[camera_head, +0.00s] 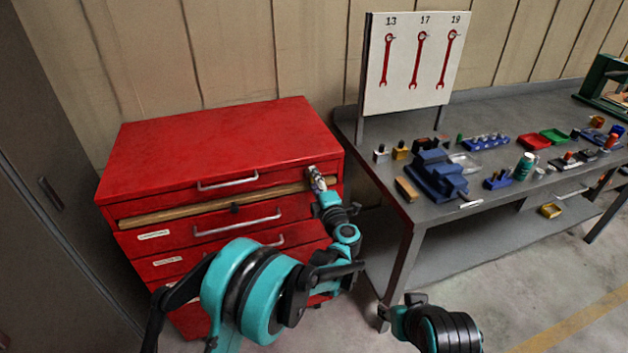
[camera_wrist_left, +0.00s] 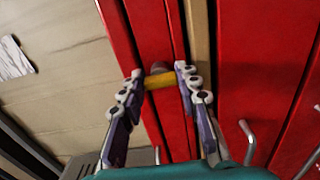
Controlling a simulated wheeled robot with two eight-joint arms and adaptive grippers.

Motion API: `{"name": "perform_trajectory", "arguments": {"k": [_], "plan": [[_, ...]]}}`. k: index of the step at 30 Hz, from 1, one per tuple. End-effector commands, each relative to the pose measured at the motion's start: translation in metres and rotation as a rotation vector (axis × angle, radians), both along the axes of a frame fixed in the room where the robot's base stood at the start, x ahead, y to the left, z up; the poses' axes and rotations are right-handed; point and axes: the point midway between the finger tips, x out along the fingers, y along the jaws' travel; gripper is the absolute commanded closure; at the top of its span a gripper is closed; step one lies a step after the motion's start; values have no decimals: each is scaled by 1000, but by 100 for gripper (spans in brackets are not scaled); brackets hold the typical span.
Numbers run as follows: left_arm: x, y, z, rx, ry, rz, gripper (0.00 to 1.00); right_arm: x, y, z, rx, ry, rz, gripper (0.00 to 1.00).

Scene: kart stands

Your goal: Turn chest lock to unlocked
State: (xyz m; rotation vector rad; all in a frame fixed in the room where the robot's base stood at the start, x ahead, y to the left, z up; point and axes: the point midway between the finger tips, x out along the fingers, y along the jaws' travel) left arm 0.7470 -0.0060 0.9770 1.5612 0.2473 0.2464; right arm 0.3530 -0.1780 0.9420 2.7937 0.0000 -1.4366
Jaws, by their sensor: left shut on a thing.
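The red tool chest (camera_head: 220,145) stands against the wall with its drawers facing me. My left gripper (camera_head: 316,178) is at the upper right of the chest front, beside the end of the top drawer. In the left wrist view, my left gripper (camera_wrist_left: 158,82) has its two fingers on either side of a small yellow lock piece (camera_wrist_left: 160,80) and is shut on it. A darker round part sits behind the yellow piece, against the red front. The fingers hide the lock in the head view.
A wooden bar (camera_head: 210,206) runs across the chest front below the top drawer. Drawer handles (camera_head: 236,223) stick out. A grey workbench (camera_head: 480,225) with small tools and a wrench board (camera_head: 420,65) stands close to the right. A grey cabinet is at the left.

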Motion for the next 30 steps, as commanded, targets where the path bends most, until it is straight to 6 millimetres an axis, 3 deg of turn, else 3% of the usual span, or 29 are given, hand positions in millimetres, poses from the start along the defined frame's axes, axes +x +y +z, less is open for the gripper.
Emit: {"name": "perform_trajectory", "arguments": {"k": [14, 15, 16, 26, 30], "plan": [[0, -1, -1, 10, 4, -1, 97, 0, 0, 0, 0, 0, 0, 60], [0, -1, -1, 10, 4, -1, 57, 0, 0, 0, 0, 0, 0, 60], [0, -1, -1, 10, 4, -1, 50, 0, 0, 0, 0, 0, 0, 60], [-1, -1, 0, 10, 3, -1, 47, 0, 0, 0, 0, 0, 0, 60], [-13, -6, 0, 10, 3, -3, 47, 0, 0, 0, 0, 0, 0, 60]]}}
